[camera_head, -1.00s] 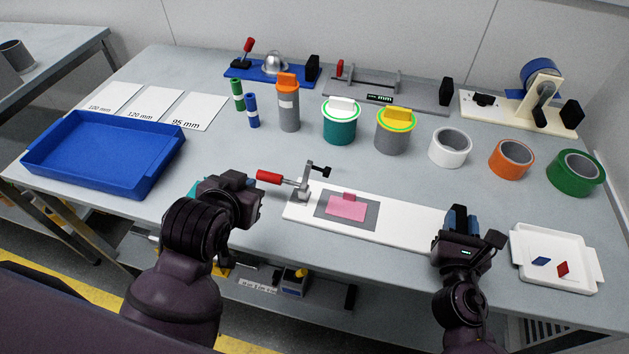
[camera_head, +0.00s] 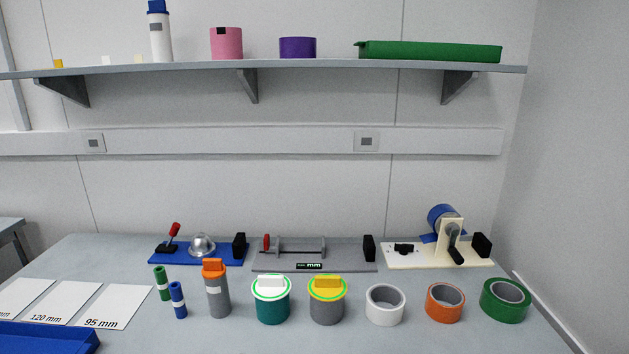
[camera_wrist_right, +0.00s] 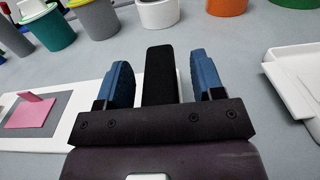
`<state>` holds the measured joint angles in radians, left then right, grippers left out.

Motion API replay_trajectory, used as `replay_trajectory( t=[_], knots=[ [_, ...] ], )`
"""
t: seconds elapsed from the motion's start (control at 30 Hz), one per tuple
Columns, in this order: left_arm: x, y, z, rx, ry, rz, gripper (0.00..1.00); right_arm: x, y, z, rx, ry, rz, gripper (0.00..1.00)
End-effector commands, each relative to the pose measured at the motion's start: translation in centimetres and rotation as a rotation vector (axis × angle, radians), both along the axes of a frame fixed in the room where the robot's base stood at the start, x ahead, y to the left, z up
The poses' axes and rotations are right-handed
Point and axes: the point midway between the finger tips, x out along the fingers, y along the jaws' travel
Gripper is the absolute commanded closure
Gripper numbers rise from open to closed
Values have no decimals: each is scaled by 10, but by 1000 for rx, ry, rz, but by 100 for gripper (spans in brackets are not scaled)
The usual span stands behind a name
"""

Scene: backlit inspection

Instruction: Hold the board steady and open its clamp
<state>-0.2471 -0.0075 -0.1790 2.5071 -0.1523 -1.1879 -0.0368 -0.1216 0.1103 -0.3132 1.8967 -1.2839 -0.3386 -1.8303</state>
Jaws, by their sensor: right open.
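The white board (camera_wrist_right: 92,88) shows in the right wrist view, running from the left edge to behind my right gripper. On it lies a grey patch (camera_wrist_right: 62,110) with a pink piece (camera_wrist_right: 30,115) that has a small raised tab. My right gripper (camera_wrist_right: 163,72) is open, its two blue fingers apart near the board's right end. A dark upright piece stands between the fingers; I cannot tell whether it is part of the gripper. The board's red-handled clamp is out of view in both current frames, as is my left gripper. The head view shows neither board nor grippers.
A white tray (camera_wrist_right: 285,65) lies right of my right gripper. Behind stand a teal pot (camera_head: 272,307), a grey pot (camera_head: 327,308) and tape rolls, white (camera_head: 385,305), orange (camera_head: 445,303) and green (camera_head: 505,300). Fixtures line the wall below a shelf (camera_head: 300,70).

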Motion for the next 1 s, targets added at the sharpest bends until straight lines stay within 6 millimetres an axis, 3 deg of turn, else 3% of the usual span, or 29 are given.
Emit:
replay_trajectory(
  t=[0.27, 0.8, 1.0],
  knots=[
    [0, 0, 0, 0, 0, 0, 100, -11, 0, 0, 2, 0, 0, 38],
    [0, 0, 0, 0, 0, 0, 100, -96, 3, 0, -1, 2, 0, 38],
    [0, 0, 0, 0, 0, 0, 100, -115, 3, 0, -2, 1, 0, 38]
  ],
)
